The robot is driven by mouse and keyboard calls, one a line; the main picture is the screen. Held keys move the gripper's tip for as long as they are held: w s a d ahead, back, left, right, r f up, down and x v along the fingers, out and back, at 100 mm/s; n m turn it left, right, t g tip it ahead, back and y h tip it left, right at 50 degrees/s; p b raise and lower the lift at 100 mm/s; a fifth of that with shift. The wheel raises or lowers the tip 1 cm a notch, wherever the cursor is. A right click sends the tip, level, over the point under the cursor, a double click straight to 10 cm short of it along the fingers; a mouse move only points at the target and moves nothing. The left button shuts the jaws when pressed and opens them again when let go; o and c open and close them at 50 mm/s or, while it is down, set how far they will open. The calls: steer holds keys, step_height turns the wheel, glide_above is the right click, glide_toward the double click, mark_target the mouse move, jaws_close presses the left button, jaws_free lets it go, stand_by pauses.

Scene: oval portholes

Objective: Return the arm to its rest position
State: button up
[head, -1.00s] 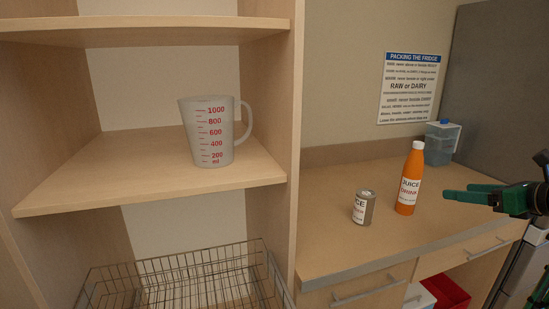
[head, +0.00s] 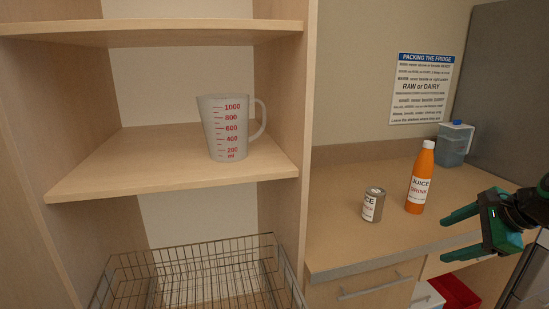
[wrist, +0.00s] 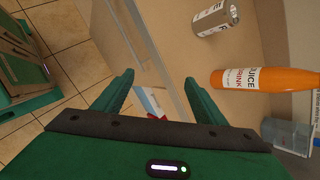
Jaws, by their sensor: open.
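My gripper (head: 462,234) is at the right edge of the head view, in front of the counter's front edge. Its green fingers are apart and nothing is between them. In the wrist view my gripper (wrist: 160,92) also shows open and empty, with the counter edge and floor beyond it. The orange juice bottle (head: 420,180) stands upright on the counter, a little left of and behind the fingers, not touching them. The juice can (head: 373,205) stands upright to the left of the bottle.
A measuring jug (head: 225,128) stands on the left shelf (head: 100,178). A wire basket (head: 190,272) is below. A blue-lidded container (head: 455,145) is at the counter's back. Drawers (head: 360,292) and a red bin (head: 458,292) sit under the counter (head: 330,235). A tall grey surface (head: 505,90) stands right.

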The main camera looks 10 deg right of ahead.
steer(key=s+a+f+n+g+h, duration=0.1)
steer(key=s+a+n+g, duration=0.2)
steer(key=s+n, duration=0.5)
steer(key=s+a+f+n+g, duration=0.2)
steer(key=s+a+n+g, duration=0.2)
steer(key=s+n, duration=0.4)
steer(key=shift+s+a+f+g+h, duration=0.2)
steer(key=shift+s+a+g+h, duration=0.15)
steer(key=shift+s, duration=0.8)
